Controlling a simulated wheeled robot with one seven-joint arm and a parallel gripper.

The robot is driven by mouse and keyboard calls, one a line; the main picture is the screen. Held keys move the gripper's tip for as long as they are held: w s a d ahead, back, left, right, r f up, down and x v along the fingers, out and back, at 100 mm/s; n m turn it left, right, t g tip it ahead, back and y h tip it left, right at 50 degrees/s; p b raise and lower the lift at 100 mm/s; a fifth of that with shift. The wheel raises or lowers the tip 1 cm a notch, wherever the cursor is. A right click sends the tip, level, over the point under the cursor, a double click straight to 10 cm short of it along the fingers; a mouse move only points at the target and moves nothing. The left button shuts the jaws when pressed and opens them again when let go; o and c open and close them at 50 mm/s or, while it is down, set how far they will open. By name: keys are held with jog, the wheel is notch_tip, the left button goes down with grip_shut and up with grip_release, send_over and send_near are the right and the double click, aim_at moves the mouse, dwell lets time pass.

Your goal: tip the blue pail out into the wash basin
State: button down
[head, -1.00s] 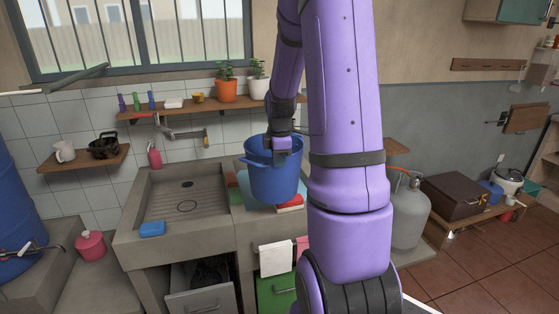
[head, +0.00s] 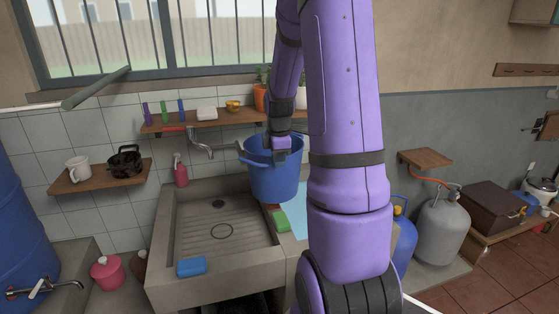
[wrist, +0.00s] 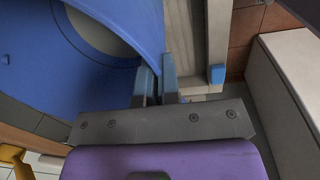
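The blue pail (head: 272,180) is upright in the head view, over the right edge of the wash basin. My gripper (head: 281,153) is at the pail's rim. In the wrist view my gripper (wrist: 157,90) has its two fingers close together on the pail wall (wrist: 110,40), and part of the pail's inside shows. The grey concrete wash basin (head: 180,245) is left of the pail, with a ribbed floor and a round mark in it. The pail's contents cannot be seen in the head view.
A blue sponge (head: 192,266) lies on the basin's front rim. A metal tap (head: 212,148) reaches out behind the basin. A green-topped sponge (head: 281,220) and a light blue cloth (head: 297,216) are on the counter below the pail. A pink bottle (head: 181,172) stands at the back.

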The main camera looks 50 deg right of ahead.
aim_at(247, 162)
jog(key=shift+w+a+r+g+h, duration=0.25)
jog(key=shift+w+a+r+h, duration=0.3)
jog(key=shift+a+r, duration=0.8)
jog(key=shift+w+a+r+g+h, duration=0.4)
jog(key=shift+a+r+h, duration=0.35)
jog(key=shift+r, duration=1.15)
jog(key=shift+w+a+r+g+h, duration=0.15)
jog(key=shift+w+a+r+h, duration=0.4)
jog(key=shift+a+r, duration=0.8)
jog(key=shift+d+f+g+h, duration=0.15)
jog(key=shift+f+h, duration=0.2)
jog(key=shift+f, duration=0.4)
jog(key=shift+f+g+h, duration=0.15)
jog(key=shift+f+h, duration=0.15)
jog(key=shift+f, duration=0.4)
jog(key=shift+w+a+f+g+h, duration=0.15)
jog(key=shift+f+h, duration=0.2)
jog(key=shift+f, duration=0.35)
jog(key=shift+s+a+f+g+h, duration=0.15)
jog(key=shift+f+h, duration=0.2)
jog(key=shift+f, duration=0.35)
jog(key=h, duration=0.2)
jog(key=a+f+g+h, duration=0.1)
jog(key=shift+w+g+h, duration=0.3)
jog(key=shift+w+h, duration=0.1)
jog(key=shift+w+a+f+n+g+h, duration=0.2)
jog(key=shift+a+f+n+g+h, duration=0.15)
jog(key=shift+f+h, duration=0.25)
